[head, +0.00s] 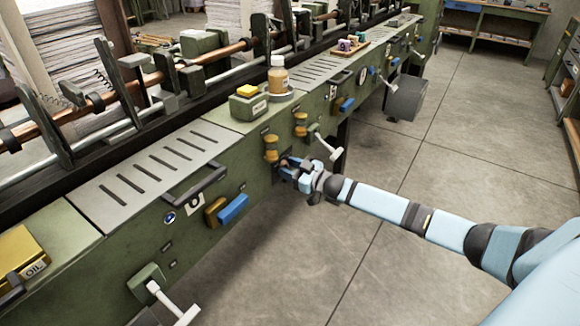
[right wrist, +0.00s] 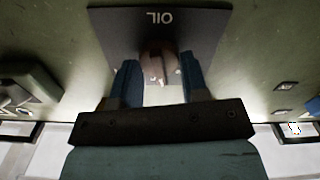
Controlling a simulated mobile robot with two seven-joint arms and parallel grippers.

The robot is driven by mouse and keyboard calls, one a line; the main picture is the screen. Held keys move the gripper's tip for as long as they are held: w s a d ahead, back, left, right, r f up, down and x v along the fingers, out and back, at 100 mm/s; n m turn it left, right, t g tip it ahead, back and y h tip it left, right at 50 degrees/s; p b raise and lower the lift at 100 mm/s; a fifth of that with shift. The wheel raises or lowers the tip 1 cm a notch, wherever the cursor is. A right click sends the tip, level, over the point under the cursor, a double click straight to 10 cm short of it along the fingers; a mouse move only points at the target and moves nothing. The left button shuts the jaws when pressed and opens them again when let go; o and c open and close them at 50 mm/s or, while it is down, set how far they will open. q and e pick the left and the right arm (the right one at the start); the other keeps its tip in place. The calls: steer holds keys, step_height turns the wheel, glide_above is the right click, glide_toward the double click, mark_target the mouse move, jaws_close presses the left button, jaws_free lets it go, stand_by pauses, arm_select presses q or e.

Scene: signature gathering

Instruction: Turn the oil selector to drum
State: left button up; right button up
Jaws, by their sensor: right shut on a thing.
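The oil selector shows in the right wrist view as a brown knob (right wrist: 154,60) on a dark plate (right wrist: 112,28) lettered OIL, which appears upside down. My right gripper (head: 287,167) reaches the green machine's front from the right in the head view. In the right wrist view its two blue fingers (right wrist: 159,72) stand on either side of the knob and are shut on it. The fingers and wrist hide most of the selector in the head view. I cannot read any position mark around the knob. My left gripper is not in view.
A brass-coloured lever (head: 271,148) and a white-handled crank (head: 326,147) sit close to my right gripper. A blue handle (head: 233,209) and a black bar handle (head: 194,186) project to the left. The concrete floor (head: 440,230) before the machine is clear.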

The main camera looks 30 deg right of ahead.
arm_select(q)
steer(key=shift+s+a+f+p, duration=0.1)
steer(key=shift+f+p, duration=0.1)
steer(key=shift+p, duration=0.2)
arm_select(e)
steer(key=n, duration=0.2)
steer(key=shift+a+n, duration=0.1)
steer(key=shift+n, duration=0.2)
steer(key=n, duration=0.4)
steer(key=shift+s+f+n, duration=0.1)
steer(key=shift+n, duration=0.3)
steer(key=o, duration=0.9)
arm_select(q)
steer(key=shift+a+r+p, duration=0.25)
steer(key=shift+p, duration=0.95)
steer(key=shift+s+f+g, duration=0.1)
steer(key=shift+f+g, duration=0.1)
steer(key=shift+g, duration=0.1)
arm_select(e)
steer(key=v, duration=1.4)
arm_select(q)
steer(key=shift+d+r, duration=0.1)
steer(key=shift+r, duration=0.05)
